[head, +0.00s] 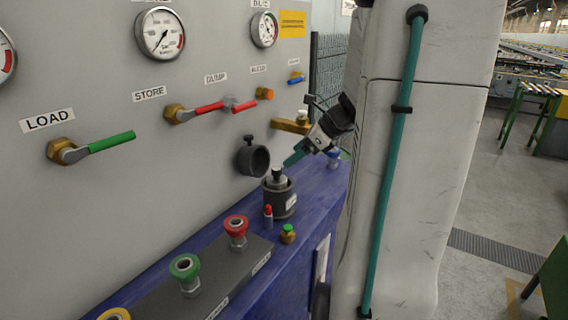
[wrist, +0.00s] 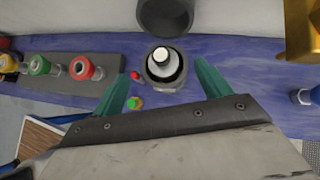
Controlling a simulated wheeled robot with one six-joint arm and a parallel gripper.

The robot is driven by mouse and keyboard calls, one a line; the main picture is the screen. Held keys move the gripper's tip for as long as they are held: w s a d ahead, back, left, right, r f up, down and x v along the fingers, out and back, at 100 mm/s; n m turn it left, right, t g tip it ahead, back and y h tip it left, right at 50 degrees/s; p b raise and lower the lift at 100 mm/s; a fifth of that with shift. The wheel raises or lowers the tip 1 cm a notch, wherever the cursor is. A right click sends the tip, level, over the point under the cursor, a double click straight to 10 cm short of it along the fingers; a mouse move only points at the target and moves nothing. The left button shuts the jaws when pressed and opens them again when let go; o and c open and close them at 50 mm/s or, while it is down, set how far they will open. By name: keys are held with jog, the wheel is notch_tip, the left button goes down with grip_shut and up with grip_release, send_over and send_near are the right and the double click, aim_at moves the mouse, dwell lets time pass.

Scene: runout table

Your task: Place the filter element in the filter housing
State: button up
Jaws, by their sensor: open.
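The filter housing looks to be the dark, labelled cup (head: 283,203) standing upright on the blue bench; the wrist view shows it from above (wrist: 151,80). A pale ring with a white-topped knob, seemingly the filter element (wrist: 161,54), sits inside its mouth; the knob also shows above the rim in the head view (head: 277,174). My gripper (wrist: 161,69) is open and empty, with one teal finger on each side of the cup in the wrist view. In the head view my gripper (head: 294,158) is above and right of the cup, apparently not touching it.
A dark round fitting (head: 258,160) juts from the panel behind the cup. A red-tipped piece (head: 268,215) and a green-topped brass fitting (head: 288,234) stand close in front. Red (head: 236,228) and green (head: 185,270) couplings are further left. A brass block (head: 292,125) is at the back.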

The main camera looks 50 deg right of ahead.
jog(key=s+a+r+n+g, duration=0.2)
jog(key=s+a+n+g, duration=0.1)
jog(key=a+n, duration=0.65)
jog(key=s+a+r+n+g, duration=0.25)
jog(key=a+n, duration=0.45)
jog(key=a, duration=0.5)
jog(key=s+a+f+n+g+h, duration=0.1)
jog(key=s+a+f+n+h, duration=0.1)
jog(key=s+a+n, duration=0.6)
jog(key=s+n+h, duration=0.1)
jog(key=s+n, duration=0.1)
jog(key=n, duration=0.4)
jog(key=shift+n+h, duration=0.3)
jog(key=shift+n, duration=0.05)
jog(key=shift+s, duration=0.1)
